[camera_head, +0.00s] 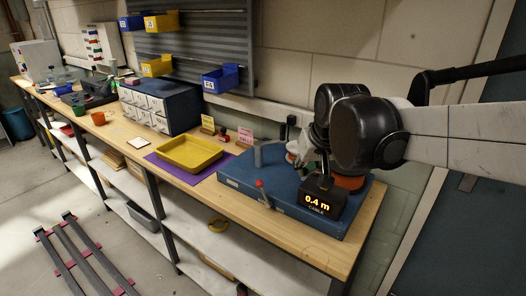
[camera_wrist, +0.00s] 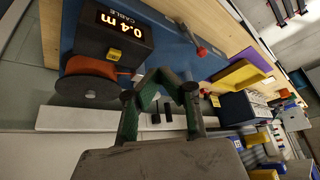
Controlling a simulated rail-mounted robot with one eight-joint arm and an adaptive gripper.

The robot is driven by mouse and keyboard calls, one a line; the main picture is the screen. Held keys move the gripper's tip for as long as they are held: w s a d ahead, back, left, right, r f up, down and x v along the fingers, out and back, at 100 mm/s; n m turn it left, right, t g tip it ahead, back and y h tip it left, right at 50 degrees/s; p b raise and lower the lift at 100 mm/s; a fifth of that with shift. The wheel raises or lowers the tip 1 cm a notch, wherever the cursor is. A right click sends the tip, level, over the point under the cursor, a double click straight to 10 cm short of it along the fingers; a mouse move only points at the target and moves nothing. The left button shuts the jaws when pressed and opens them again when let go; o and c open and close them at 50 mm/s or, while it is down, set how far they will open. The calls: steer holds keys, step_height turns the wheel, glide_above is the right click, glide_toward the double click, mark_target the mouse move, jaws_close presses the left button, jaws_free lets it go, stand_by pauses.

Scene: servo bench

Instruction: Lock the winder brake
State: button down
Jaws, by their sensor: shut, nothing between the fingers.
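The winder is a blue bench unit (camera_head: 235,178) at the right end of the bench. Its black display box (camera_head: 322,198) reads 0.4 m CABLE. A lever with a red knob (camera_head: 260,184) stands at its front edge; the lever also shows in the wrist view (camera_wrist: 201,52). Which part is the brake is not labelled. An orange cable spool (camera_wrist: 92,70) sits beside the display in the wrist view; in the head view my arm mostly hides it. My gripper (camera_wrist: 158,76) is shut and empty above the unit, apart from the red-knobbed lever.
A yellow tray (camera_head: 190,153) on a purple mat (camera_head: 163,165) lies left of the winder. Small sign cards (camera_head: 245,136) stand behind. A drawer cabinet (camera_head: 160,106) is farther left. Blue and yellow bins hang on the wall.

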steer(key=n+g+p, duration=0.1)
steer(key=p, duration=0.3)
glide_above(264, 194)
steer(key=w, duration=0.3)
steer(key=shift+w+a+f+y, duration=0.2)
steer(key=shift+a+f+y, duration=0.1)
steer(key=shift+a+f, duration=0.25)
steer(key=x, duration=1)
steer(key=shift+f+p, duration=0.1)
steer(key=shift+p, duration=0.25)
steer(key=s, duration=0.1)
steer(key=s+d, duration=0.1)
steer(key=s, duration=0.1)
steer(key=shift+s, duration=0.1)
steer(key=shift+s+d+p, duration=0.1)
steer(key=shift+s+p, duration=0.2)
steer(key=shift+s, duration=0.15)
steer(key=shift+f, duration=0.1)
steer(key=shift+s, duration=0.1)
